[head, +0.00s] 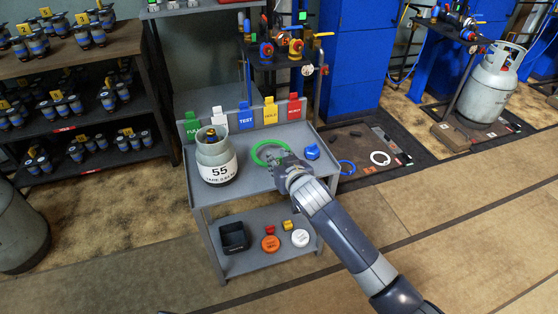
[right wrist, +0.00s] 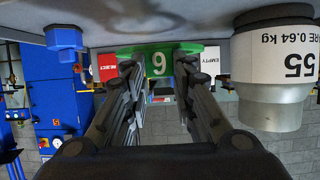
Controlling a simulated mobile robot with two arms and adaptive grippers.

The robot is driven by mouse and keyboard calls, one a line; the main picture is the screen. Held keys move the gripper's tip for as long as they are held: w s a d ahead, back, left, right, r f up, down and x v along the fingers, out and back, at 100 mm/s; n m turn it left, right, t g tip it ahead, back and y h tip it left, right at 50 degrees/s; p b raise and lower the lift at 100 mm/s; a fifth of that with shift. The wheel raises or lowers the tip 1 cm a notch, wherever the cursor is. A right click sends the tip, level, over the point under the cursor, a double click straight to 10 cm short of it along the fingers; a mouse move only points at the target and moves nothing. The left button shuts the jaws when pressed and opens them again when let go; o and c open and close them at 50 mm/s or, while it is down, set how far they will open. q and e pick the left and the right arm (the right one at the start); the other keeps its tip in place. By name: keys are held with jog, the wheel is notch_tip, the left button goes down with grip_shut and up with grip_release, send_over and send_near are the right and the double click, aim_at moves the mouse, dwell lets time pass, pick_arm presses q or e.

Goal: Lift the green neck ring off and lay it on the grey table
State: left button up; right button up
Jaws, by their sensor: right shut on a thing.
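The green neck ring (head: 257,151) is off the cylinder and over the top of the grey table (head: 239,194), to the right of the cylinder. My right gripper (head: 282,164) is shut on the ring's near right side. My left gripper is out of view.
A blue cap-like part (head: 312,152) lies on the table right of my gripper. Coloured cards, including a blue TEST card (head: 246,117), line the back edge. The lower shelf holds a black bin (head: 233,238) and several small parts. The table's front middle is clear.

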jog(key=shift+f+b, duration=0.3)
jog(key=shift+f, duration=0.35)
pick_arm(q)
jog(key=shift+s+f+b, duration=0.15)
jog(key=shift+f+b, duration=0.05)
jog(key=shift+b, duration=0.3)
pick_arm(e)
jog(key=shift+f, duration=1.35)
jog(key=o, duration=0.9)
